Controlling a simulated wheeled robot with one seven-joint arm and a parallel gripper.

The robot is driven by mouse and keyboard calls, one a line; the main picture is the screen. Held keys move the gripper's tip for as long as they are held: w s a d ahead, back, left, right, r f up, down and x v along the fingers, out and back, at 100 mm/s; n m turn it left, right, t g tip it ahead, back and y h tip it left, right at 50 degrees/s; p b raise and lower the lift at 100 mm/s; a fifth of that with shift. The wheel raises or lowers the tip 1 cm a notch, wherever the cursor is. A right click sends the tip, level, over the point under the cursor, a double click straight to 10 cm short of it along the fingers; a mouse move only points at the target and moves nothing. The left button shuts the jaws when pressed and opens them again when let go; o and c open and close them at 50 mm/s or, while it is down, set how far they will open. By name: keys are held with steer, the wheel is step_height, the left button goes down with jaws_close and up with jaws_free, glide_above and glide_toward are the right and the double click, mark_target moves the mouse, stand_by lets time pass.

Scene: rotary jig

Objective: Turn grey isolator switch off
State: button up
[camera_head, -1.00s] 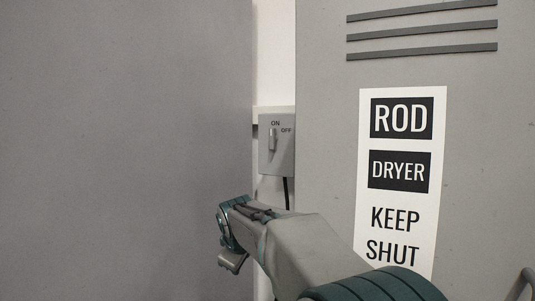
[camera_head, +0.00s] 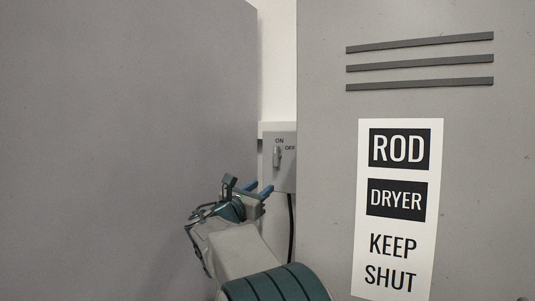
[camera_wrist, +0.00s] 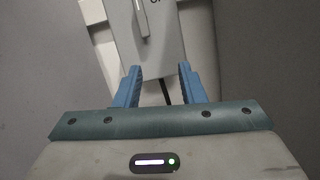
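The grey isolator switch (camera_head: 281,172) is a box on the white wall in the gap between two large grey surfaces. Its light lever (camera_head: 277,157) stands upright under the word ON; OFF is marked to its upper right. My gripper (camera_head: 259,188) is just below and left of the box, its blue fingers pointing toward it. In the wrist view the fingers (camera_wrist: 160,86) are apart with nothing between them. The box (camera_wrist: 152,48) and its lever (camera_wrist: 141,18) lie beyond the fingertips, the box partly cut off by the top edge.
A grey cabinet (camera_head: 470,180) with a ROD DRYER KEEP SHUT sign (camera_head: 398,210) stands on the right. A large grey panel (camera_head: 110,120) fills the left. The gap between them is narrow. A black cable (camera_head: 291,225) hangs below the switch.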

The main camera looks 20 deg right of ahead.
mark_target(275, 154)
steer(key=w+d+r+n+p, duration=0.1)
steer(key=w+d+r+p, duration=0.2)
steer(key=w+d+r, duration=0.1)
steer(key=w+d+r+n+t+p, duration=0.1)
steer(key=w+d+r+p, duration=0.2)
steer(key=w+d+r, duration=0.1)
steer(key=shift+w+d+t+h, duration=0.1)
steer(key=shift+w+t+h, duration=0.2)
steer(key=shift+h, duration=0.1)
steer(key=shift+s, duration=0.1)
jaws_close()
